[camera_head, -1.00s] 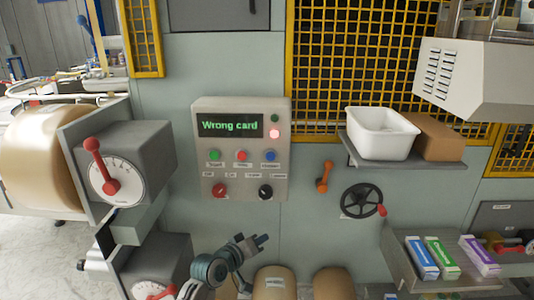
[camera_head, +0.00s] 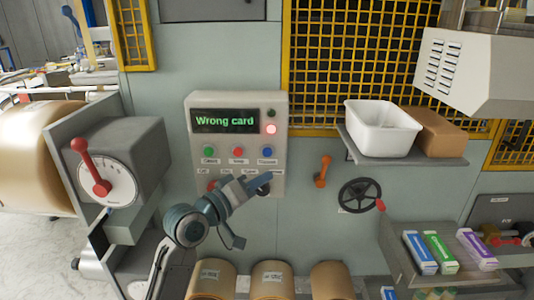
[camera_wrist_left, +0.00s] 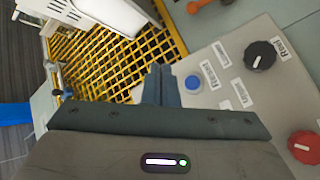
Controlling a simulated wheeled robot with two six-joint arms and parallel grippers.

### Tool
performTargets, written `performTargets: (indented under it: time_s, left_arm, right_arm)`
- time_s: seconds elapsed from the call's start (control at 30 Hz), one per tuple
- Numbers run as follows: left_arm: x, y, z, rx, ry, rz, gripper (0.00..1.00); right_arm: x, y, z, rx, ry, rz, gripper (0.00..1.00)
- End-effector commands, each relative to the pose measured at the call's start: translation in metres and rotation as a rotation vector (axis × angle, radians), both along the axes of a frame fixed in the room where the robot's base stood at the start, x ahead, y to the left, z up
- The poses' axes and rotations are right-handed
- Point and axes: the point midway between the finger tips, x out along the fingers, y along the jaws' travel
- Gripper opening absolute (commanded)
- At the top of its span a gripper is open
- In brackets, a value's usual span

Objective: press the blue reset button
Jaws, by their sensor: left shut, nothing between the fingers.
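The blue reset button (camera_head: 267,152) is the rightmost of a row of three buttons on a grey control panel (camera_head: 237,101). It also shows in the left wrist view (camera_wrist_left: 194,83), just right of my fingertips. My left gripper (camera_head: 264,181) is shut and empty in front of the panel's lower right. In the head view its tips appear just below the blue button. I see no contact with the button. The gripper covers part of the lower knobs. My right gripper is not in view.
A green button (camera_head: 209,152) and a red button (camera_head: 238,152) sit left of the blue one. The display (camera_head: 225,121) reads "Wrong card", with a red lamp (camera_head: 271,128) lit. A black knob (camera_wrist_left: 261,54) and a red knob (camera_wrist_left: 303,147) are nearby. An orange handle (camera_head: 322,172) stands to the right.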

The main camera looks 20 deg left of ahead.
Motion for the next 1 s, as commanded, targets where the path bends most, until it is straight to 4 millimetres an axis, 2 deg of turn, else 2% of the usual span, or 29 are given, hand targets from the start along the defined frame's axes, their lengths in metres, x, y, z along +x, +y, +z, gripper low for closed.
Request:
performTargets:
  time_s: [0.23,0.57,0.7,1.0]
  left_arm:
    - [0.014,0.004,-0.002,0.001,0.000,0.001,0.00]
    - [0.059,0.017,-0.003,0.000,-0.001,0.002,0.00]
    - [0.073,0.021,-0.001,0.000,0.001,0.002,0.00]
    - [0.085,0.025,-0.001,0.000,0.001,0.001,0.00]
  right_arm:
    - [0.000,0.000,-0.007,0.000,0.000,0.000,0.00]
    - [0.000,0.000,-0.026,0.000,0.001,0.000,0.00]
    - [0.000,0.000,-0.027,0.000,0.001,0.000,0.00]
    - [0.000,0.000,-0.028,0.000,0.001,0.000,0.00]
